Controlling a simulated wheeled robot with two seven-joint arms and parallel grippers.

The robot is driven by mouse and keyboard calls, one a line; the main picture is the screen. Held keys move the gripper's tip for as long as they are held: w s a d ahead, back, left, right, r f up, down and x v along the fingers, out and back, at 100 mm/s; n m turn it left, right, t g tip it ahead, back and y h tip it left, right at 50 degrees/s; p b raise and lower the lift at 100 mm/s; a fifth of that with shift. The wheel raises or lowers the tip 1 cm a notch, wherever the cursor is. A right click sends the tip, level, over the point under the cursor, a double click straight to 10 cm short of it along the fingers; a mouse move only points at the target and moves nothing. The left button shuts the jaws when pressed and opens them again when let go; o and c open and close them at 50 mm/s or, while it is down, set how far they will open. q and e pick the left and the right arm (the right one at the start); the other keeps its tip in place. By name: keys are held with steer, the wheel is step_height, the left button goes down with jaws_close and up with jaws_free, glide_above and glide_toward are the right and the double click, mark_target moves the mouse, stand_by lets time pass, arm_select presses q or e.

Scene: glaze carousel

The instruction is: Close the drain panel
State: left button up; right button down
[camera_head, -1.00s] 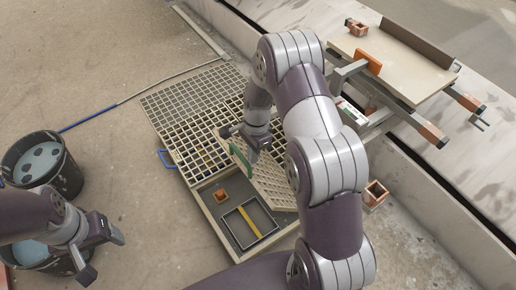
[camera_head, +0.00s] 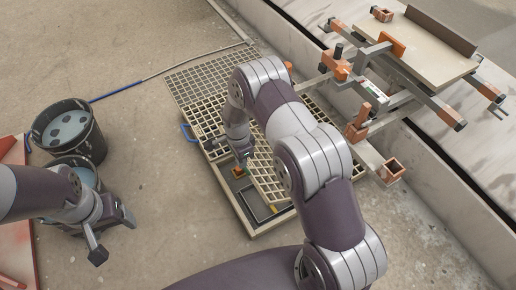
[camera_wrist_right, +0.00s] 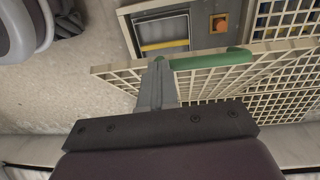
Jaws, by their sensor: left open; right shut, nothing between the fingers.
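The drain panel is a beige lattice (camera_head: 266,178) with a green handle bar; it stands at an angle over the open recess of the floor grating. In the right wrist view the panel's lattice (camera_wrist_right: 125,75) and green handle (camera_wrist_right: 212,60) show close up. My right gripper (camera_head: 243,159) is shut and empty at the handle; in the right wrist view its fingertips (camera_wrist_right: 158,64) are against or very near the handle's left part; contact is unclear. My right arm hides part of the panel. My left gripper (camera_head: 113,238) is open and empty, left of the grating near the buckets.
The recess holds an orange block (camera_head: 238,172) and a dark frame with a yellow bar (camera_wrist_right: 165,44). Fixed grating (camera_head: 205,85) lies behind. Two buckets (camera_head: 72,128) of bluish liquid stand left. A clamp-fitted stand with a board (camera_head: 425,50) is at the right. Bare floor lies in front.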

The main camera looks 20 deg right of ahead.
steer(key=a+f+b, duration=0.3)
steer(key=f+b, duration=0.1)
steer(key=f, duration=0.4)
steer(key=s+a+f+b, duration=0.1)
steer(key=a+f+b, duration=0.3)
steer(key=f, duration=0.4)
steer(key=a+f+b, duration=0.4)
steer(key=f, duration=0.4)
steer(key=shift+s+f, duration=0.2)
